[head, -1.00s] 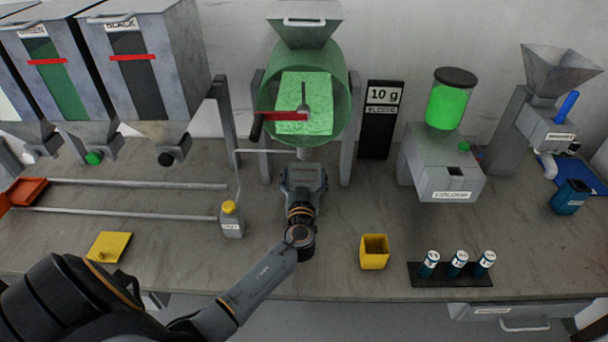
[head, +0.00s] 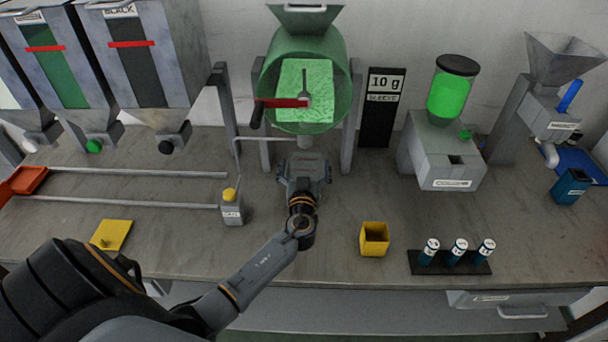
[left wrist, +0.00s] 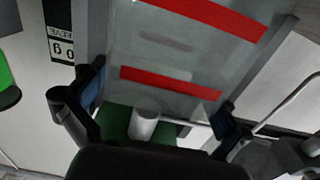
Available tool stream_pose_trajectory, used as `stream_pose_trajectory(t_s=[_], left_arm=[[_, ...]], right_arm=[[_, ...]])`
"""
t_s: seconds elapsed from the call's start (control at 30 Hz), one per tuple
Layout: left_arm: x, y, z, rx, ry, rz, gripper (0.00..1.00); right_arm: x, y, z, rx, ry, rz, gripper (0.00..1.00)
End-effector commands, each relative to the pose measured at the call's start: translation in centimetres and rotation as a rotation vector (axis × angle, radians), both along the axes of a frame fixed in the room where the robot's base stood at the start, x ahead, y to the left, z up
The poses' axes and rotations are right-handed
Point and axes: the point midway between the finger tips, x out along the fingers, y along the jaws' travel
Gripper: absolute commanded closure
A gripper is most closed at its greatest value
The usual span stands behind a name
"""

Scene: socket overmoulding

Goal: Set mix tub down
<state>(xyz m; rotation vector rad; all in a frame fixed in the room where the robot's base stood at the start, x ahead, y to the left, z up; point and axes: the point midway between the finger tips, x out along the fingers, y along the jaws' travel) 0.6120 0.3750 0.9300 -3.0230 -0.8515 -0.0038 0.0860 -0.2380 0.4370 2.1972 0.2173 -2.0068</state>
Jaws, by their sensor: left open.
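A see-through grey wall with two red bands (left wrist: 175,85) fills the middle of the left wrist view. It looks like the mix tub, standing close in front of my left gripper and below the mixer's spout. My left gripper (head: 304,166) is in front of the mixer in the head view. Its fingers are open, one on each side of the tub in the left wrist view (left wrist: 155,110). I cannot tell whether they touch it. In the head view the gripper hides most or all of the tub, and its base is not seen. My right gripper is not in view.
The green mixer drum (head: 337,100) with a red handle stands above the gripper. A yellow box (head: 374,240) and a black rack (head: 450,265) with vials are to the right. The bench front is mostly clear.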

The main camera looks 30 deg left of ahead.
Motion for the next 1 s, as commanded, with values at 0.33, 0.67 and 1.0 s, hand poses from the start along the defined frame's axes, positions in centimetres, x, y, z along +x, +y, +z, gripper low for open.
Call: stream_pose_trajectory(t_s=[0.33,0.67,1.0], left_arm=[[-5.8,-3.5,-0.5,-0.004,0.000,-0.001,0.00],[-9.8,-6.0,-0.2,-0.001,-0.001,0.000,0.00],[-10.2,-6.2,0.0,0.001,-0.001,0.000,0.00]], right_arm=[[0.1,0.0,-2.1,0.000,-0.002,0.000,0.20],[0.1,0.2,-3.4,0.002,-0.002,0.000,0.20],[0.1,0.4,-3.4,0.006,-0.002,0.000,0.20]])
